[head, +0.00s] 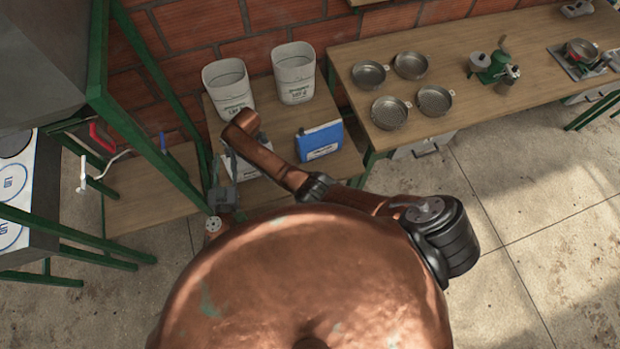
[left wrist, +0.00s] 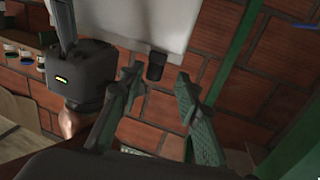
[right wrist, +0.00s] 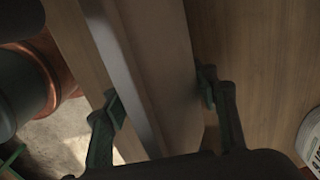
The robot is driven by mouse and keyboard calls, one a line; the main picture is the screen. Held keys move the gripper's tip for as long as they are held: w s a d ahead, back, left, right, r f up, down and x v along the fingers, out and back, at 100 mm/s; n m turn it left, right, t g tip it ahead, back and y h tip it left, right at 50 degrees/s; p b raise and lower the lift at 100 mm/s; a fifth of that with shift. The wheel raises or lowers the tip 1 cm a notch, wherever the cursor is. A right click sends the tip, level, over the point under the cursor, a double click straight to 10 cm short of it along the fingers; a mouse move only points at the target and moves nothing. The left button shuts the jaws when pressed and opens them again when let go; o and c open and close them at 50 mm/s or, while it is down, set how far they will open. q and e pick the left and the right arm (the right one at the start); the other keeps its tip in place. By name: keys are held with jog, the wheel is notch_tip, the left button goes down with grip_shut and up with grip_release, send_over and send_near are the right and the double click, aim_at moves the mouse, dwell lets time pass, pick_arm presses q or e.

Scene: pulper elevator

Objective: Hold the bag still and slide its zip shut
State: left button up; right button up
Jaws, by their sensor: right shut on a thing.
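A white packet with dark lettering, apparently the bag (head: 255,165), stands on the low wooden table in the head view, partly hidden by my copper arm. My left gripper (head: 224,185) is beside its left side. In the left wrist view my left gripper (left wrist: 160,105) is open, with nothing between its fingers. My right gripper (right wrist: 157,100) has a finger on each side of a shaded, flat-sided object with a pale edge, probably the bag, and is shut on it. The zip and its slider cannot be made out. I cannot make out the right gripper in the head view.
Two white buckets (head: 230,92) and (head: 293,75) stand behind, and a blue box (head: 320,141) is to the right. A green metal frame (head: 137,120) rises close on the left. Several pans lie on the right-hand table (head: 460,50).

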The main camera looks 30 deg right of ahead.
pick_arm(q)
jog(key=v, duration=0.8)
jog(key=s+d+r+m+g+h, duration=0.2)
jog(key=d+r+m+h, duration=0.25)
jog(key=d, duration=0.45)
jog(key=s+d+r+m+g+h, duration=0.2)
jog(key=d+r+m+g+h, duration=0.15)
jog(key=d+m, duration=0.4)
jog(key=s+d+f+m+g+h, duration=0.1)
jog(key=s+d+f+m+g, duration=0.3)
jog(key=s+d+m+g, duration=0.5)
jog(key=shift+s+d+m+g+h, duration=0.25)
jog(key=shift+s+m+g, duration=0.5)
jog(key=shift+m, duration=1.65)
jog(key=shift+w+a, duration=0.1)
jog(key=shift+c, duration=0.3)
